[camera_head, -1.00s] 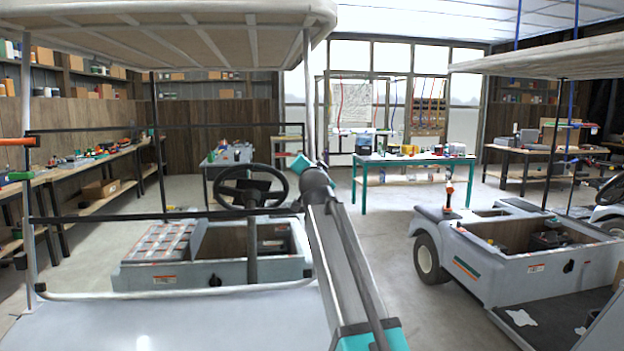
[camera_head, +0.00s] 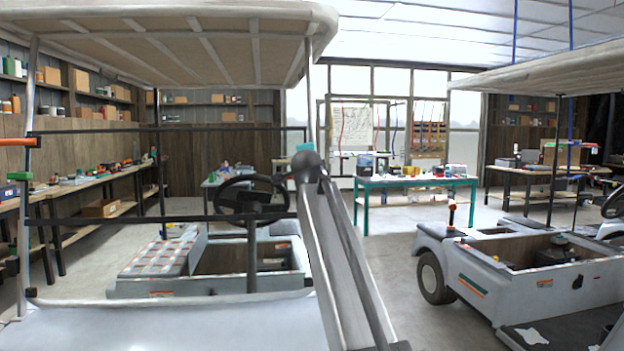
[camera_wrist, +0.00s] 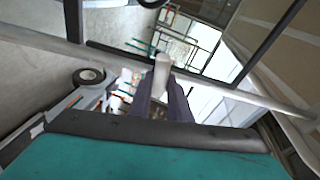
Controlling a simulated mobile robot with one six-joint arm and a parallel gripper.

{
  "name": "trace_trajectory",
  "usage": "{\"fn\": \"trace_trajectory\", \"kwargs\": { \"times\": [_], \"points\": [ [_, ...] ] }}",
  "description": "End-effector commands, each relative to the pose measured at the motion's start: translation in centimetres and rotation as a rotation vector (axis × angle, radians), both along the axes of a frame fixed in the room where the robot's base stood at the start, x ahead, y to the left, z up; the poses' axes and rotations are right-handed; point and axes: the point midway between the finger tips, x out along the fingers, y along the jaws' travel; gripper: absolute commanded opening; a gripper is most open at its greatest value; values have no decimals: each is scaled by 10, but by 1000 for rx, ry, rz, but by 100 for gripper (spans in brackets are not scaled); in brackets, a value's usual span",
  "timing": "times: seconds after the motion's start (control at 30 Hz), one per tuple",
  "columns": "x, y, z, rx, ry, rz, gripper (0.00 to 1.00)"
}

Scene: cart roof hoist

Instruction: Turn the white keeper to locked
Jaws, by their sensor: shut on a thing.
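In the wrist view, a short white piece (camera_wrist: 162,76), which looks like the white keeper, stands between the tips of my gripper (camera_wrist: 162,88). The dark fingers are shut on it. A pale rail runs across right behind it, and I cannot tell whether the keeper touches this rail. Whether the keeper is turned to locked cannot be read here. The gripper and the keeper are not clearly visible there.
The near cart's roof post and dark crossbars (camera_head: 170,218) stand close to my arm. Its steering wheel (camera_head: 252,197) is behind them. A second cart (camera_head: 540,268) stands at the right. A teal-legged table (camera_head: 415,183) is at the back. Bare floor lies between the carts.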

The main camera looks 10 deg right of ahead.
Motion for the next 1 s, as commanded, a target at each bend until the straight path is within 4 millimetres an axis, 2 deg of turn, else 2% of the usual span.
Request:
{"fn": "trace_trajectory", "kwargs": {
  "times": [0.33, 0.83, 0.87, 0.93, 1.0],
  "points": [
    [1, 1, 3, 159, -1, -32, 0],
    [1, 0, 3, 182, -1, -36, 0],
    [1, 0, 3, 182, -1, -36, 22],
    [1, 0, 3, 182, -1, -36, 34],
    [1, 0, 3, 181, -1, -36, 36]
  ]
}}
